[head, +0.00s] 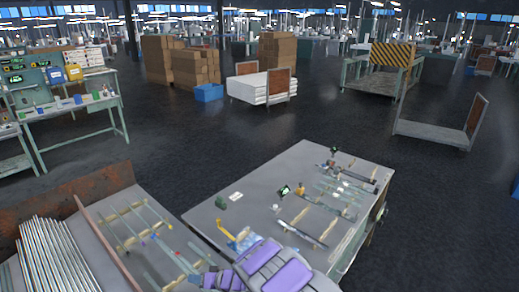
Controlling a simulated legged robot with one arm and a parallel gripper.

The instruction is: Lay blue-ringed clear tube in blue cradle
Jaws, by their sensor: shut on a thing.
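My gripper (208,279) is at the bottom of the head view, at the left end of my purple and grey arm, over the right side of the left bench. It is small and partly hidden by the arm. It is shut on what looks like a thin clear tube (179,256), slanting up and left; its ring colour is too small to be sure of. Other thin tubes with small red and blue marks lie across pale wooden strips (124,211) left of it. A bluish piece (247,240) beside a yellow part lies on the right table; I cannot tell whether it is the blue cradle.
A rusty panel (70,200) and a stack of metal rods (52,256) stand at the left. Carts and boxes are far back; dark floor between is clear.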

